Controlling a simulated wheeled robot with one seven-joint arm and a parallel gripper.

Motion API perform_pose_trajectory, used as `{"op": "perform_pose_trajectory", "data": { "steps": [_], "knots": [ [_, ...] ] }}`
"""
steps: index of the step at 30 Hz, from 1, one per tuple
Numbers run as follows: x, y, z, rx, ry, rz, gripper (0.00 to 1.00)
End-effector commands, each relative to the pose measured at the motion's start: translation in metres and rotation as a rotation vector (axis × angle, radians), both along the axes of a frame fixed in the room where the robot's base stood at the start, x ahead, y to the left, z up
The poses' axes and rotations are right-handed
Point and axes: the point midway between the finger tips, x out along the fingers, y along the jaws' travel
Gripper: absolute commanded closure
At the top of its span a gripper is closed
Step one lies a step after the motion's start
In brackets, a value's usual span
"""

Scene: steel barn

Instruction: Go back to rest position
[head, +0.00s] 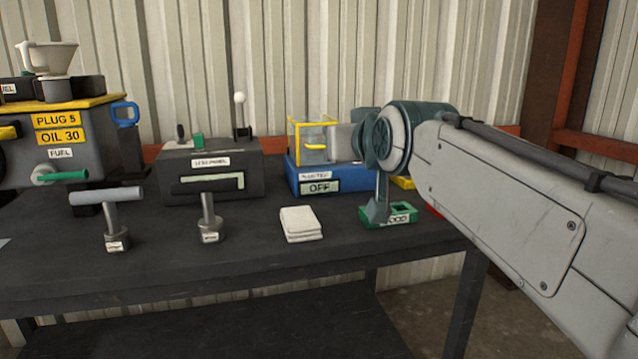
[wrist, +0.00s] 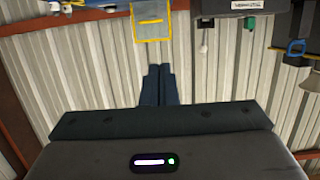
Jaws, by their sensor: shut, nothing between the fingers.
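My gripper (wrist: 158,72) shows in the wrist view with its two dark fingers together and nothing between them. The wrist view is upside down, with the wall behind the fingers and the bench things along its top edge. In the head view my arm reaches in from the right, and its wrist is above the right part of the bench, in front of the blue box (head: 330,180) labelled OFF. The fingers cannot be made out there. The yellow-framed clear case (head: 308,141) on that box also shows in the wrist view (wrist: 152,20), just beyond the fingertips.
The dark bench (head: 250,262) holds a grey lever panel (head: 215,162), a fuel machine (head: 70,140) with a funnel, two grey handled tools (head: 112,228) (head: 208,220), a folded white cloth (head: 300,224) and a green-based stand (head: 388,215). A corrugated wall (head: 400,50) stands close behind. The bench front is clear.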

Motion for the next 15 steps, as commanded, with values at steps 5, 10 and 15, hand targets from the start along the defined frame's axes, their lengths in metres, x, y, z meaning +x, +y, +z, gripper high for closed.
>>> {"op": "perform_pose_trajectory", "data": {
  "steps": [5, 10, 15],
  "knots": [
    [-0.006, -0.011, -0.003, -0.018, 0.09, -0.021, 1.0],
    [-0.02, -0.027, -0.013, -0.042, 0.227, -0.052, 1.0],
    [-0.046, -0.046, -0.03, -0.068, 0.403, -0.09, 1.0]
  ]
}}
